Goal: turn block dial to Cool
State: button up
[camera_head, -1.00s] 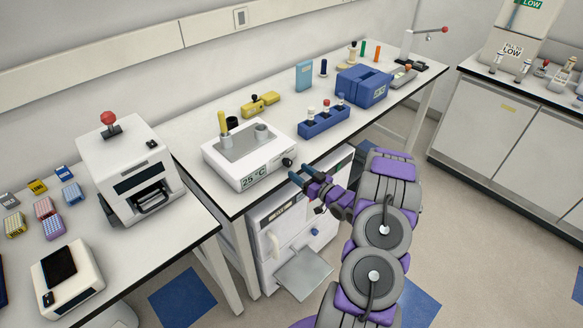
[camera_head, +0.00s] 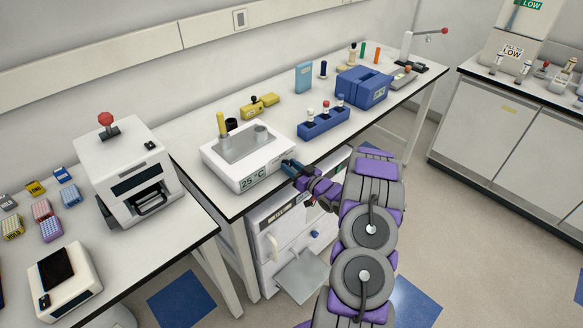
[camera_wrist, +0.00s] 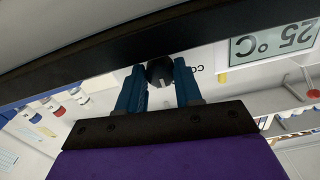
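The block dial is a small dark knob with a pale mark, on the front of the white block heater (camera_head: 222,172). In the wrist view the dial (camera_wrist: 160,73) sits between the tips of my gripper's two blue fingers (camera_wrist: 160,78). The fingers are apart, one on each side of it; I cannot tell whether they touch it. A label starting "CO" shows upside down beside the right finger, partly hidden. In the head view my gripper (camera_head: 289,166) is at the heater's front right corner and hides the dial. The heater's display (camera_head: 252,178) reads 25 °C.
A blue tube rack (camera_head: 324,124) stands on the bench just right of the heater. A white machine with a red knob (camera_head: 130,180) stands to the left. Below the bench is a white cabinet unit with an open flap (camera_head: 302,276). The bench edge runs close to my gripper.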

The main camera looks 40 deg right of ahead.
jog(key=c, duration=0.5)
jog(key=shift+c, duration=0.2)
jog(key=shift+n, duration=0.3)
jog(key=n+b, duration=0.1)
jog(key=n, duration=0.2)
jog(key=shift+d, duration=0.1)
jog(key=n+b, duration=0.2)
jog(key=n, duration=0.1)
jog(key=shift+n, duration=0.3)
jog(key=shift+n+b, duration=0.8)
